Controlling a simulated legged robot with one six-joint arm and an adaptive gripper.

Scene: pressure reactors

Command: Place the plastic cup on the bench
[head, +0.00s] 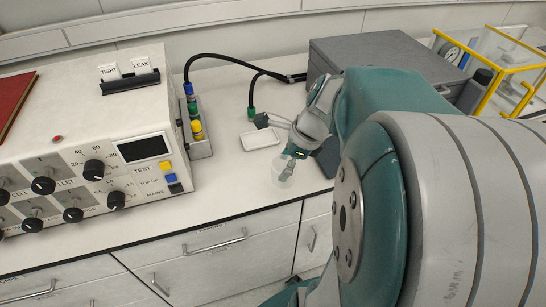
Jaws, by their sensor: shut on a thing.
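The plastic cup (282,176) is small, clear and whitish, and looks upright near the front edge of the white bench (225,195). My gripper (293,158) is above and beside it, shut on its upper right side. The fingers and part of the rim overlap, so the exact grip is hard to make out. I cannot tell whether the cup's base touches the bench top.
A large instrument with knobs (95,150) fills the left of the bench. A small white tray (260,139) lies behind the cup. A grey box (380,55) and a yellow-framed case (500,70) stand at the back right. Bench space left of the cup is clear.

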